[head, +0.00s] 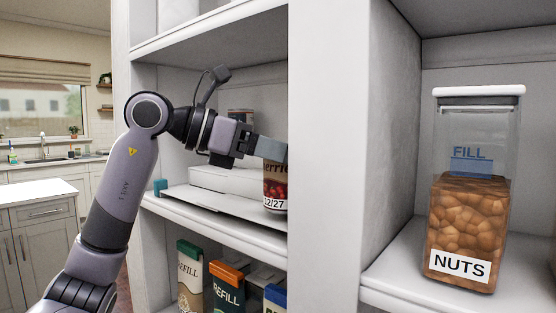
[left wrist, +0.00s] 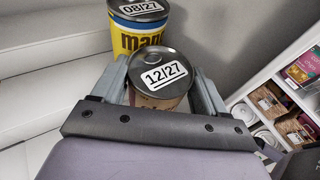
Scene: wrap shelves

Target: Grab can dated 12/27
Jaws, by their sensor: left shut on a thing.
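The can dated 12/27 (head: 275,187) is a berry can, partly hidden behind the shelf divider in the head view. Its grey lid with the 12/27 label shows in the left wrist view (left wrist: 163,72). My left gripper (head: 283,150) reaches into the middle shelf from the left. Its two fingers (left wrist: 163,88) stand on either side of the 12/27 can and are shut on it. A yellow can dated 08/27 (left wrist: 138,28) stands behind it in the left wrist view. My right gripper is in neither view.
A white flat box (head: 225,182) lies on the middle shelf (head: 215,226). Refill cartons (head: 228,288) stand on the shelf below. The white divider (head: 325,150) separates this bay from the right one, where a nuts jar (head: 470,205) stands.

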